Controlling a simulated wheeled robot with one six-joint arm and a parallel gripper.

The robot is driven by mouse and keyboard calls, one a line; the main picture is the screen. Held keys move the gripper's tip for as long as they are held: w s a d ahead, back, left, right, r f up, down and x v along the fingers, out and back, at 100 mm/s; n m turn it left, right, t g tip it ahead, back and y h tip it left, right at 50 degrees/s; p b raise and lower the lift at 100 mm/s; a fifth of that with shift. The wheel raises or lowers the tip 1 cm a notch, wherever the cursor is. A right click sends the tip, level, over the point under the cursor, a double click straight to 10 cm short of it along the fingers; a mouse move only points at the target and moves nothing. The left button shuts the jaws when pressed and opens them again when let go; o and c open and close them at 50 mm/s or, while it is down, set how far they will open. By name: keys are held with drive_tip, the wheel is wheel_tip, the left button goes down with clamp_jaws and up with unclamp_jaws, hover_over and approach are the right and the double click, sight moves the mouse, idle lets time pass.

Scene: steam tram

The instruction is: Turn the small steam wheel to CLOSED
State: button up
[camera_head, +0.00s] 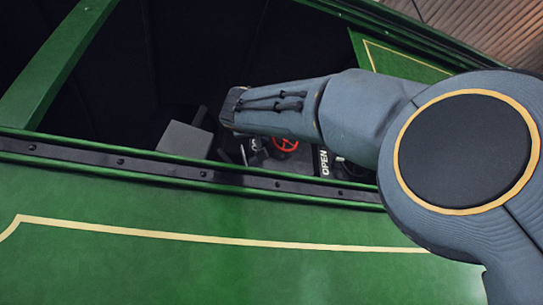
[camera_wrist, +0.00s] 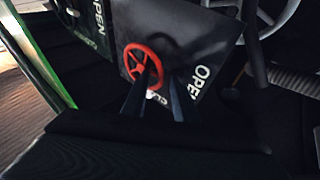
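The small red steam wheel (camera_wrist: 134,66) sits on a dark plate (camera_wrist: 190,32) in the wrist view. It also shows in the head view as a red ring (camera_head: 285,144) just under my arm's end. White OPEN lettering (camera_wrist: 201,82) is on the plate to the right of the wheel. Another white label (camera_wrist: 153,96) is partly hidden behind my fingers. My gripper (camera_wrist: 160,82) has its two dark fingers apart with a gap between them. One fingertip overlaps the wheel's lower right rim in the picture; I cannot tell whether it touches.
A larger grey wheel (camera_wrist: 268,18) is at the upper right, and a second OPEN label (camera_wrist: 97,14) at the upper left. In the head view, my arm reaches over the green side panel (camera_head: 200,220) and its black rail (camera_head: 120,161). A grey box (camera_head: 185,140) stands inside, left.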

clamp_jaws()
wheel_tip(320, 180, up, 2)
drive_tip(key=m+g+p, duration=0.1)
drive_tip(key=m+p, duration=0.1)
drive_tip(key=p, duration=0.1)
drive_tip(key=m+g+p, duration=0.2)
drive_tip(key=m+p, duration=0.1)
drive_tip(key=shift+s+r+h, duration=0.1)
drive_tip(key=shift+r+h, duration=0.1)
drive_tip(key=shift+h, duration=0.2)
unclamp_jaws()
drive_tip(key=shift+f, duration=0.1)
